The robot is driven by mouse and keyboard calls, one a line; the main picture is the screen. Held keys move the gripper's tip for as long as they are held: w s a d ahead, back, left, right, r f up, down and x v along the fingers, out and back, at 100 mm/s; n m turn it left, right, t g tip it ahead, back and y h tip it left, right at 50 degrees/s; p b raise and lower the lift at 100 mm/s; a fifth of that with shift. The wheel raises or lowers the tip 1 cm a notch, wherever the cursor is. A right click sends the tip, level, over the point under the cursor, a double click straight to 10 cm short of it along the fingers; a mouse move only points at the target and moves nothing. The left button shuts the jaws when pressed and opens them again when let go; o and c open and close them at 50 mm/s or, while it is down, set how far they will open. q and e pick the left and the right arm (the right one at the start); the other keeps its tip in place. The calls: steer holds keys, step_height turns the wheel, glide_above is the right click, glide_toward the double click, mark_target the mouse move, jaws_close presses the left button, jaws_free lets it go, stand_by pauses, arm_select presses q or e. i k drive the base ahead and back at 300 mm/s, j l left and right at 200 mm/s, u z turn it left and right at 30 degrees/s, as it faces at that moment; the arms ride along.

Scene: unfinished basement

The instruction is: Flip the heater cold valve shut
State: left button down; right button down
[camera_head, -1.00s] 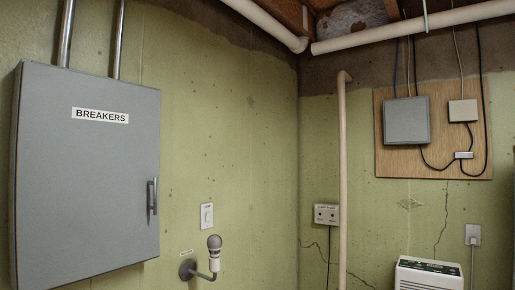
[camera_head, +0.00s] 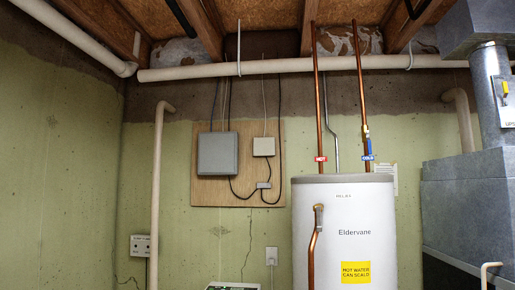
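The white water heater (camera_head: 343,222), marked Eldervane, stands right of the middle with two copper pipes rising from its top. A blue tag (camera_head: 367,158) is on the right pipe. Just above it, the cold valve (camera_head: 366,134) shows a brass body and a blue lever that looks roughly in line with the pipe; it is small in this view. A red tag (camera_head: 321,158) is on the left copper pipe. Neither of my grippers is in view.
A large grey furnace with ducting (camera_head: 468,200) stands to the right of the heater. A plywood board (camera_head: 208,190) with grey and beige boxes is on the wall to its left. A white pipe (camera_head: 270,69) crosses overhead. The floor is out of view.

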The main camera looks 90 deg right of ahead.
mark_target(367, 132)
steer(key=z, duration=3.6)
steer(key=i+l, duration=0.15)
steer(key=i, duration=0.25)
steer(key=i+l, duration=0.2)
steer(key=i, duration=0.2)
steer(key=i+l, duration=0.15)
steer(key=i, duration=0.3)
